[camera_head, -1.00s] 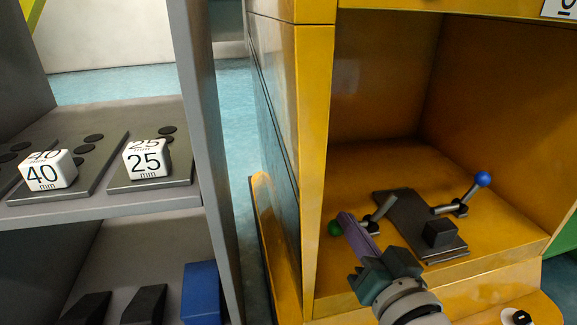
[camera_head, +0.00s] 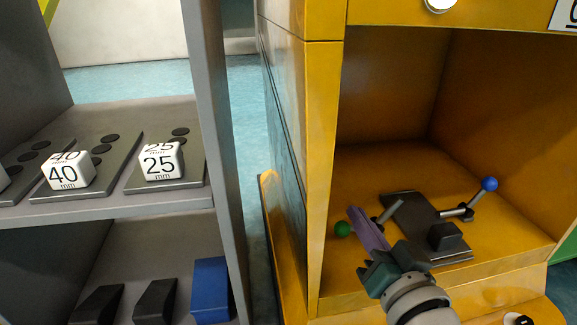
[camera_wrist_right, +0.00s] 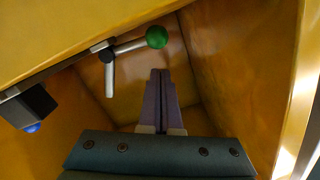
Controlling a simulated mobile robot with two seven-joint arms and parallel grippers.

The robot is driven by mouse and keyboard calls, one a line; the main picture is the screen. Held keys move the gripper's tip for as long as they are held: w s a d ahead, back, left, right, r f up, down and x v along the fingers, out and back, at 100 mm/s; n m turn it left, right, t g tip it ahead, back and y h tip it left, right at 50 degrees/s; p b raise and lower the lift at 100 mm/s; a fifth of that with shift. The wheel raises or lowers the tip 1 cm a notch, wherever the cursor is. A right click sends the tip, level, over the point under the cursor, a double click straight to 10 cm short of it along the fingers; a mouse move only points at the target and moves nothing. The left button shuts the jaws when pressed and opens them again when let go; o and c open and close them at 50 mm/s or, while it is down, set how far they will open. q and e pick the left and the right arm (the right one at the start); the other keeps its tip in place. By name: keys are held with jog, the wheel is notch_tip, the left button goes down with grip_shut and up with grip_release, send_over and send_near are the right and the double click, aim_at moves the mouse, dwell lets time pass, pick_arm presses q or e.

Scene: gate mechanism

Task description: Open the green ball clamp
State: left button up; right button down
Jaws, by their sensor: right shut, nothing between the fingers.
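The green ball (camera_head: 342,229) is at the end of a clamp lever on the left side of the dark plate (camera_head: 408,211), inside the yellow cabinet. In the head view the fingers hide part of this lever. The right wrist view shows the green ball (camera_wrist_right: 157,37) on a grey arm, with another grey bar (camera_wrist_right: 110,78) at the pivot. My right gripper (camera_head: 355,212) is shut and empty, its purple fingers just right of the ball in the head view. In the wrist view the fingertips (camera_wrist_right: 160,72) appear below the ball, with a gap. My left gripper is out of view.
A second clamp with a blue ball (camera_head: 490,184) and a black block (camera_head: 444,236) are on the plate's right side. The yellow cabinet walls (camera_head: 386,100) enclose the space. A grey shelf (camera_head: 120,211) with white number cubes stands at the left.

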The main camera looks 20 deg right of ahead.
jog(key=r, duration=0.1)
jog(key=r+p, duration=0.1)
jog(key=r, duration=0.1)
jog(key=shift+s+d+p, duration=0.15)
jog(key=shift+d+p, duration=0.1)
jog(key=shift+p, duration=0.05)
jog(key=v, duration=0.2)
jog(key=p+v, duration=0.1)
jog(key=d+f+v, duration=0.1)
jog(key=v, duration=0.1)
jog(key=shift+s+a, duration=0.1)
jog(key=shift+s, duration=0.3)
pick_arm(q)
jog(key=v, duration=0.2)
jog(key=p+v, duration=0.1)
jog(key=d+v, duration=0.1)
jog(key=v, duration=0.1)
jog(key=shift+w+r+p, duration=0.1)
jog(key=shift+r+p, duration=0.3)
pick_arm(e)
jog(key=v, duration=0.5)
jog(key=shift+a+f, duration=0.1)
jog(key=shift+a, duration=0.15)
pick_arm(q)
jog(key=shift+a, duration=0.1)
pick_arm(e)
jog(key=shift+w, duration=0.15)
